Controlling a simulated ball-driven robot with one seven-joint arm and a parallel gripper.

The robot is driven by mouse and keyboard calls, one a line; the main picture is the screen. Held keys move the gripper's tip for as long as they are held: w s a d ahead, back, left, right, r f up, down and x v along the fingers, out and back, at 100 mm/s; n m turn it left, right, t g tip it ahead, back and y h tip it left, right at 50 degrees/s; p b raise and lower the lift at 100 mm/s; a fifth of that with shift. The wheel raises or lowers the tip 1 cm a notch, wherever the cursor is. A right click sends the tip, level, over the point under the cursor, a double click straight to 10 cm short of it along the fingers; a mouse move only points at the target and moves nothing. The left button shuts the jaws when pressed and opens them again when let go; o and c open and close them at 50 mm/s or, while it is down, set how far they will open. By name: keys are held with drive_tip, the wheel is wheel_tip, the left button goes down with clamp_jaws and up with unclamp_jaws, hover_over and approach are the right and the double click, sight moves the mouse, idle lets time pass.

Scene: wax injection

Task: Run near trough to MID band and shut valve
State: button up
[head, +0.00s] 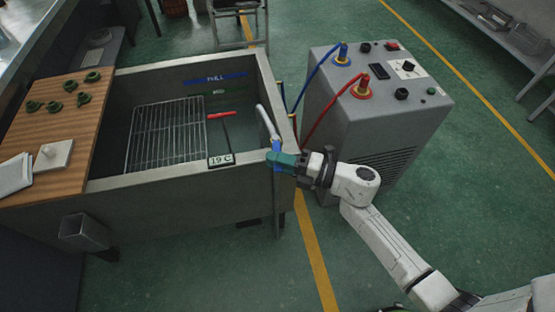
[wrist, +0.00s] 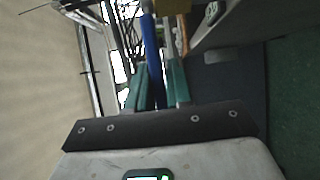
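The near trough (head: 150,196) is a grey open tank, left of centre in the head view. Its inner far wall has a blue mark lettered FULL (head: 214,79) and a green mark with a small unreadable label (head: 219,92) below it. The water line against these marks is hard to make out. A pale curved spout (head: 267,122) is at the right rim. My gripper (head: 276,160) is at the trough's near right corner, its teal fingers around a blue upright handle. In the wrist view the blue handle (wrist: 152,60) fills the gap between the fingers.
A wire rack (head: 165,135), a red-ended stick (head: 221,115) and a 19 C display (head: 221,160) are in the trough. A wooden board (head: 60,135) with green pieces lies left. A grey machine (head: 370,115) with red and blue hoses stands right. Green floor is open in front.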

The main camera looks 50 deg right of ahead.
drive_tip(key=o, duration=0.3)
drive_tip(key=b+v, duration=0.1)
drive_tip(key=v, duration=0.9)
drive_tip(key=shift+s+b, duration=0.35)
drive_tip(key=shift+d, duration=0.15)
